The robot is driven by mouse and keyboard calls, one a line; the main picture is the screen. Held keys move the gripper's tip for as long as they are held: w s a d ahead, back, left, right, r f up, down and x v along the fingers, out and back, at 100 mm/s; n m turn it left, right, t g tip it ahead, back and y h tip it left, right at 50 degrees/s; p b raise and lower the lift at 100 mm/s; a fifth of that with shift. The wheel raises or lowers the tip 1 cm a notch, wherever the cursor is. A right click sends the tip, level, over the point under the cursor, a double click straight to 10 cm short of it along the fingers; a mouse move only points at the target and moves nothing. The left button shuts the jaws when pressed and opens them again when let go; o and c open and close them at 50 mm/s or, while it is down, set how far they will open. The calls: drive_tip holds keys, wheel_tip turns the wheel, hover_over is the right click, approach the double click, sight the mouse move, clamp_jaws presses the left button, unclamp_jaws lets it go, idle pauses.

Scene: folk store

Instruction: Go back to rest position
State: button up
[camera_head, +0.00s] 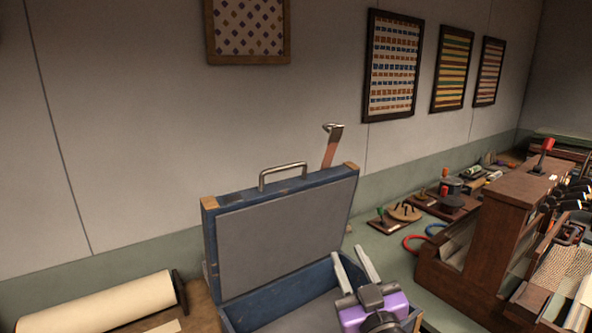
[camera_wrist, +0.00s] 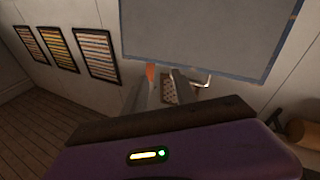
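My gripper (camera_head: 348,253), with a purple body and two pale fingers, is over the right part of an open blue case (camera_head: 285,235). Its fingers are apart, with nothing seen between them. In the wrist view my gripper (camera_wrist: 162,82) also shows separated fingers, and the grey inside of the case lid (camera_wrist: 200,30) fills the top. The lid stands upright with a metal handle (camera_head: 283,170) on top. Much of the case's inside is out of frame or hidden by my gripper.
A tool with an orange handle (camera_head: 329,156) sticks up behind the lid. A paper roll (camera_head: 100,303) lies at left. A wooden rack (camera_head: 490,245) and several small tools stand on the green counter (camera_head: 385,245) at right. Framed textiles (camera_head: 392,70) hang on the wall.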

drive_tip(key=s+d+f+m+g+h+b, duration=0.1)
drive_tip(key=s+d+f, duration=0.2)
drive_tip(key=s, duration=1.2)
drive_tip(key=s+d+f+m+g+h+b, duration=0.1)
drive_tip(key=s+d+f+m+g, duration=0.1)
drive_tip(key=s+f, duration=0.7)
drive_tip(key=s+d+f+m+g+h+b, duration=0.1)
drive_tip(key=s+d+f, duration=0.3)
drive_tip(key=s, duration=1.9)
wheel_tip(320, 180, down, 2)
drive_tip(key=shift+s+d+f+m+g+h, duration=0.15)
drive_tip(key=shift+s+d+m+g+h, duration=0.1)
drive_tip(key=shift+m+g+h, duration=0.2)
